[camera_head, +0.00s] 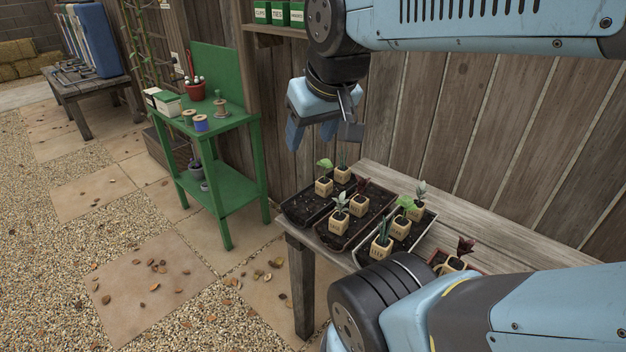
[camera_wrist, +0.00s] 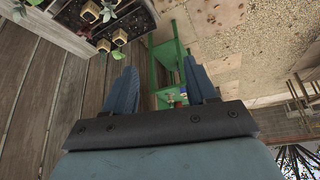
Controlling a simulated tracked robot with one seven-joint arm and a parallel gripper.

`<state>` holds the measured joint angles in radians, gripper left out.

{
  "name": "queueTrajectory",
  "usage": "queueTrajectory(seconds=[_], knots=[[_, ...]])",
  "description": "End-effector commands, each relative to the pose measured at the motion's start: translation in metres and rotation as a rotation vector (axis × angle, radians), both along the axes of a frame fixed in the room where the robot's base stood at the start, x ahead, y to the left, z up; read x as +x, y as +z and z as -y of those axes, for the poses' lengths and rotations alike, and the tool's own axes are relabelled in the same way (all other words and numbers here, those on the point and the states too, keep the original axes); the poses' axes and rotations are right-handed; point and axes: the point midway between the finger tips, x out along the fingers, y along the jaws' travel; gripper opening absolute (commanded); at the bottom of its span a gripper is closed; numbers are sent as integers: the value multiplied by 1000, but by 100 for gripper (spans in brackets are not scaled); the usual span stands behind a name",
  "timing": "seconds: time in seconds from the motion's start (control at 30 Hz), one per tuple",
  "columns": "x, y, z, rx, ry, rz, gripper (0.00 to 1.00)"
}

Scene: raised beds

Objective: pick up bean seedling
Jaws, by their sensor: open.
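Several seedlings in small labelled tan pots stand in black soil trays. One with a broad bright green leaf, which looks like a bean seedling (camera_head: 324,164), stands at the far left end of the trays; a similar leaf shows in the wrist view (camera_wrist: 119,37). My gripper (camera_head: 311,138) is open and empty, above and slightly left of the far-left seedling. In the wrist view its fingers (camera_wrist: 158,66) are spread with nothing between them.
The trays rest on a grey wooden bench (camera_head: 372,176) against a plank wall (camera_head: 440,130). Neighbouring pots stand close together. A green shelf stand (camera_head: 225,180) with spools and a red pot (camera_head: 195,91) is to the left.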

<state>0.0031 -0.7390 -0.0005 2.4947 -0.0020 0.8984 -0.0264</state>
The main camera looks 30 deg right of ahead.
Motion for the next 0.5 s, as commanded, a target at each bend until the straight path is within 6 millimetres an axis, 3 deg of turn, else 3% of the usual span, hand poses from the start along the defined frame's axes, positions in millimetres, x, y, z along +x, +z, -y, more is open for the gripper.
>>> queueTrajectory(seconds=[0.17, 0.5], knots=[[25, -4, -4, -87, 125, -42, 74], [103, -31, 33, -332, 585, -177, 74]])
